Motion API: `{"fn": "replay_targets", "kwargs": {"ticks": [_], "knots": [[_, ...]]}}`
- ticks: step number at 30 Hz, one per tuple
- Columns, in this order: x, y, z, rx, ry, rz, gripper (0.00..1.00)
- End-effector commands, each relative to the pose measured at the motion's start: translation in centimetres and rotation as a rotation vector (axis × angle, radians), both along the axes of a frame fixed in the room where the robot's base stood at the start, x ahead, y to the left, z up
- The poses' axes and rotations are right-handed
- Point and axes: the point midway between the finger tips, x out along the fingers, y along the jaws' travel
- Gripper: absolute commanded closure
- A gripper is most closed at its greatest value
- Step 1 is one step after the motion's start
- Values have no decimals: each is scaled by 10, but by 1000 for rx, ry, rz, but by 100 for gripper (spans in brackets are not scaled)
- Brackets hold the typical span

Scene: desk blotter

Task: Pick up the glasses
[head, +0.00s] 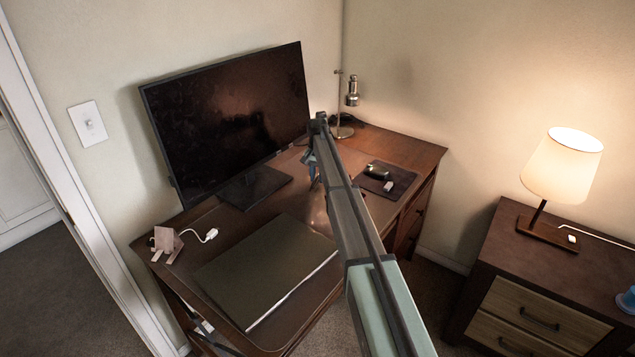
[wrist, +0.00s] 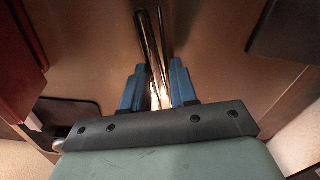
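My gripper (wrist: 157,75) shows in the wrist view with its two blue fingers apart, pointing at the brown desk surface. Long, thin dark bars, which look like the glasses (wrist: 149,35), lie between the fingers and run away from me. A bright glare sits low between the fingers. The bars seem to have a small gap to each finger, though contact is hard to judge. In the head view my gripper (head: 314,168) is low over the desk, in front of the monitor, partly behind my arm. The glasses cannot be made out there.
The monitor (head: 230,120) stands at the back of the desk. A dark mat (head: 400,178) with small items lies right of my arm, and a metal lamp (head: 352,92) stands behind.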

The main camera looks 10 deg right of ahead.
Motion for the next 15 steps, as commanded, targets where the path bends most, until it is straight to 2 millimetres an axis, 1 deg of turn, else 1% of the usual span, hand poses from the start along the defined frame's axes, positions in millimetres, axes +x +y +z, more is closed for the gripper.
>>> {"fn": "replay_targets", "kwargs": {"ticks": [1,8,15], "knots": [[0,0,0,0,0,0,78],[0,0,0,0,0,0,100],[0,0,0,0,0,0,100]]}}
